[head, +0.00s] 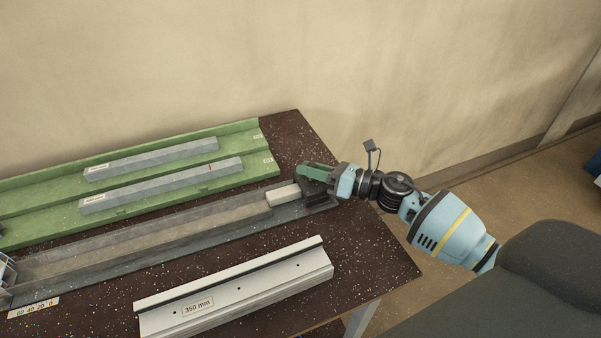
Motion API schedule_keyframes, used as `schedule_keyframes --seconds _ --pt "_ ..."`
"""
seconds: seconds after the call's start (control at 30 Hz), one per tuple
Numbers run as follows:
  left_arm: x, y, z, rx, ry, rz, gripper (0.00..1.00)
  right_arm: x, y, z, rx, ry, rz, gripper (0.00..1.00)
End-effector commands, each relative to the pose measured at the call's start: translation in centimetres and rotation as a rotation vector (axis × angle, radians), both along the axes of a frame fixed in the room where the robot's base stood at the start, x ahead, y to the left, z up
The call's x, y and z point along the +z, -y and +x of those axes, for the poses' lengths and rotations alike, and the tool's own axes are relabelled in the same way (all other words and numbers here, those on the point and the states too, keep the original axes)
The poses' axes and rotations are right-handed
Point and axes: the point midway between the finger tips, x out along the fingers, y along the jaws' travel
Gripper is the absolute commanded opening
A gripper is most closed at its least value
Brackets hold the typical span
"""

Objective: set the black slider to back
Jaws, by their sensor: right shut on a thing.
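The long grey clamp rail (130,250) runs across the bench. At its right end sits a dark block, the black slider (318,203), partly hidden by my gripper. A pale block (283,194) lies in the rail just left of it. My right gripper (318,184) reaches in from the right and is shut on the black slider; the exact contact is small and partly covered. A green piece (316,171) shows at the gripper, and I cannot tell what it belongs to. My left gripper is not in view.
A green tray (40,202) behind the rail holds two grey bars (150,160), (160,186). A silver profile marked 350 mm (240,285) lies in front. A number scale (34,307) and a metal frame (6,275) are at left. The speckled bench top (365,255) is clear at right.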

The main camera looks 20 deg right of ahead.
Motion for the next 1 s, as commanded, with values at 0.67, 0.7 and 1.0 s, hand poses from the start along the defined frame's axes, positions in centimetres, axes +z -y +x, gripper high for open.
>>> schedule_keyframes --seconds 0.67,0.7,1.0 --pt "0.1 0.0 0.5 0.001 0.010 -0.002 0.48 -0.1 0.6 -0.3 -0.007 -0.003 -0.004 0.48" --pt "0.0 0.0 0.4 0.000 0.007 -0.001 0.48 -0.2 0.9 -0.5 -0.008 -0.004 -0.005 0.48" --pt "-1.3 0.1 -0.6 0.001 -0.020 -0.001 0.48 -0.4 4.0 -4.0 -0.007 -0.006 -0.006 0.48"
